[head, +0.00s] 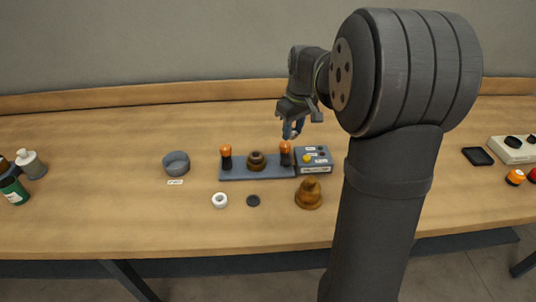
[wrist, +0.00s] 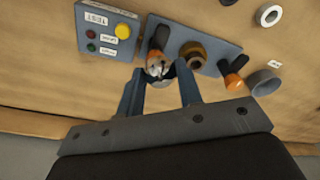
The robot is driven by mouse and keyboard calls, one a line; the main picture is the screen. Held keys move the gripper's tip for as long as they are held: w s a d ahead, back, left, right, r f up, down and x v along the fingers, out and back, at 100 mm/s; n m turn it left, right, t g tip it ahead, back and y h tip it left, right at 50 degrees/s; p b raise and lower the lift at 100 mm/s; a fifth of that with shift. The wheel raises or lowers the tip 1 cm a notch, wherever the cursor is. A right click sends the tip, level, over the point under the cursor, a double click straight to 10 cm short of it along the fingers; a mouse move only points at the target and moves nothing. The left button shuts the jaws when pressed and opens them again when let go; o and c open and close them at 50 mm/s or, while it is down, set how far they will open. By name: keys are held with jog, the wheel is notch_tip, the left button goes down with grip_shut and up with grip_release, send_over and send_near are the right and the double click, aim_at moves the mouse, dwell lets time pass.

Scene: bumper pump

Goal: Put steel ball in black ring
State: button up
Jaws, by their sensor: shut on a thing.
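My gripper (head: 292,131) is above the back right of the blue-grey base plate, near the right orange-topped post. In the wrist view its blue fingers (wrist: 161,70) are shut on the shiny steel ball (wrist: 155,70), with the orange post top just behind it. The black ring (head: 253,201) lies flat on the table in front of the plate, to the right of the white ring (head: 220,200). In the wrist view only part of the black ring (wrist: 228,2) shows at the top edge.
The base plate (head: 235,174) carries two orange-topped posts and a brown ring-shaped part (head: 256,160). A button box (head: 314,160) stands at its right, a brown bell-shaped part (head: 309,194) in front. A grey cup (head: 176,163) is to the left. The table's front left is fairly clear.

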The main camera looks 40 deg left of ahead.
jog(key=s+d+f, duration=0.5)
jog(key=s+d, duration=0.3)
jog(key=s, duration=0.1)
send_over(253, 200)
jog(key=f, duration=0.6)
jog(key=shift+d+f, duration=0.3)
jog(key=shift+s+a+f, duration=0.1)
jog(key=shift+s+f, duration=0.05)
jog(key=shift+f, duration=1.95)
jog(key=shift+f, duration=0.25)
jog(key=o, duration=1.1)
jog(key=shift+c, duration=0.2)
